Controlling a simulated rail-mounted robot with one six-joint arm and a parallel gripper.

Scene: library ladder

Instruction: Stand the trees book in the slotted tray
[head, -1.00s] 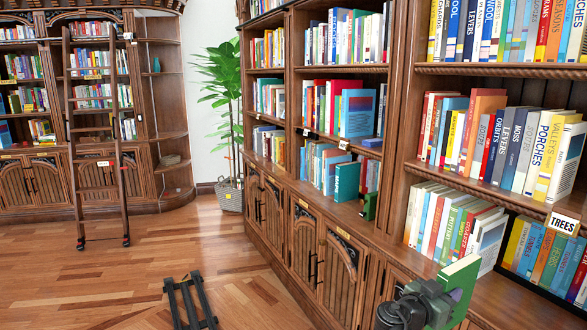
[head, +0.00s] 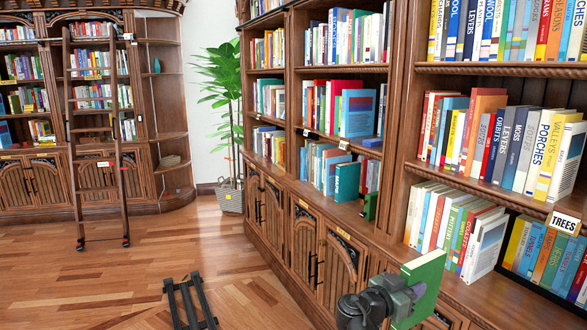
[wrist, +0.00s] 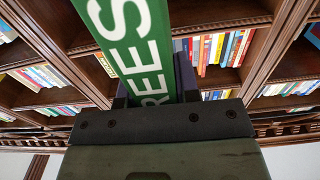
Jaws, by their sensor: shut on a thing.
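The trees book is a green book (head: 424,275) with a pale page edge, held upright and slightly tilted at the lower right of the head view. In the wrist view its green spine (wrist: 133,45) shows white letters "REES". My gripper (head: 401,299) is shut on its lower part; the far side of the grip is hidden.
A bookcase fills the right side, with a "TREES" sign (head: 564,222) above a row of books in a black holder (head: 545,291). Cabinet doors (head: 318,255) lie behind my gripper. A ladder (head: 97,150) and a potted plant (head: 230,198) stand far back. Wooden floor is open at left.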

